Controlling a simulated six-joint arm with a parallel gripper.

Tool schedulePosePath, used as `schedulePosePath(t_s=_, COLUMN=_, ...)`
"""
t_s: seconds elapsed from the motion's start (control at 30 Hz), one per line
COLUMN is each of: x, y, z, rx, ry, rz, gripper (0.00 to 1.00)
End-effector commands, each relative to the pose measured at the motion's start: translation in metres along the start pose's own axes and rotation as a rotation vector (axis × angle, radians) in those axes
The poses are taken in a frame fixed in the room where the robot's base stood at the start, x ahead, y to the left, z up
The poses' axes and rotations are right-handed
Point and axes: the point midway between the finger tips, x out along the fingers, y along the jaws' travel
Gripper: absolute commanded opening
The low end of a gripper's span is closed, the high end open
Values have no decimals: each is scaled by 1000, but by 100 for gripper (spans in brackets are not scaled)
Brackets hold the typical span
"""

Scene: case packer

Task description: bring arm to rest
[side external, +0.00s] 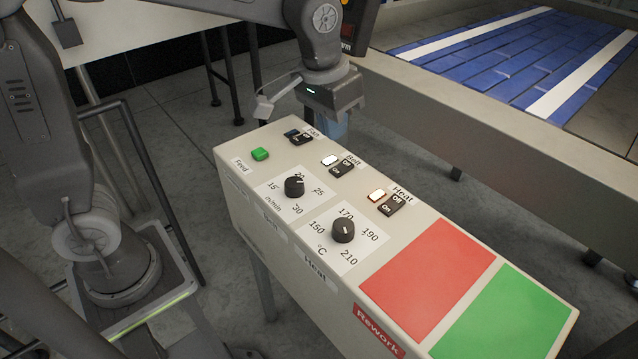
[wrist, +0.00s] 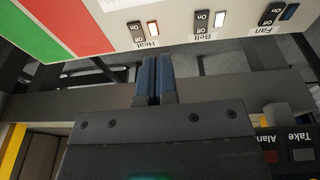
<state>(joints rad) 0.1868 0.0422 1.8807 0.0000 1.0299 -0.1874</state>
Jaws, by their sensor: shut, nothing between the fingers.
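My gripper (side external: 334,128) hangs just behind the far edge of the control panel (side external: 228,160), near the Fan and Belt switches. In the wrist view its two blue fingers (wrist: 155,80) are side by side and shut, with nothing between them. They point toward the panel edge between the Heat and Belt switches, and I cannot tell the exact gap to the panel. In the side view the fingers are partly hidden behind the panel.
The panel carries a green Feed button (side external: 260,154), a Belt switch (side external: 342,168), a Heat switch (side external: 391,204), two black dials, a red pad (side external: 428,268) and a green pad (side external: 505,318). A blue conveyor (side external: 500,55) lies at the upper right.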

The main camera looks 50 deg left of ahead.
Motion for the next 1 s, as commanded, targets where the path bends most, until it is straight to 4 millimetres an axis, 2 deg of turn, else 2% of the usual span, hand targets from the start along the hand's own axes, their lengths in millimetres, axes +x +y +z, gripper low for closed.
schedulePosePath(t_s=0.03, x=-14, y=-10, z=15, rx=-4, ry=33, rz=2, gripper=0)
schedulePosePath(t_s=0.2, x=-39, y=-37, z=64, rx=-1, ry=129, rz=-1, gripper=0)
schedulePosePath(t_s=0.4, x=-47, y=-59, z=121, rx=3, ry=234, rz=-15, gripper=0)
schedulePosePath(t_s=0.5, x=-44, y=-65, z=142, rx=5, ry=270, rz=-24, gripper=0)
schedulePosePath(t_s=0.7, x=-40, y=-70, z=160, rx=9, ry=306, rz=-34, gripper=0)
schedulePosePath(t_s=1.0, x=-39, y=-70, z=161, rx=10, ry=306, rz=-34, gripper=0)
